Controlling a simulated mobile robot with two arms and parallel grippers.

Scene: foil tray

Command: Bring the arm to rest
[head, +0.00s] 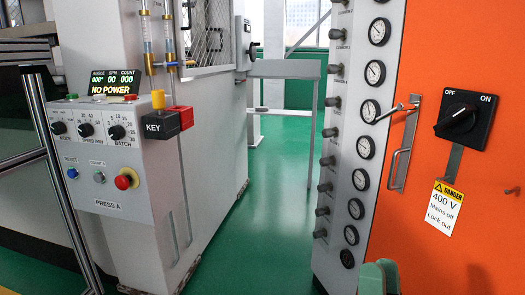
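My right gripper (379,277) shows only as green, rounded finger parts at the bottom edge, right of centre. It is in front of the lower part of the orange cabinet (445,245) and its grey gauge panel. The rest of it is cut off by the frame, and I cannot tell whether its fingers are apart. Nothing is visibly held in it. My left gripper is not in view.
A press control box (105,160) reading "NO POWER" stands at left, with a red KEY block (180,118). The cabinet carries a black OFF/ON switch (465,119) and a metal handle (404,145). Green floor (270,215) lies open between, with a grey table (285,69) behind.

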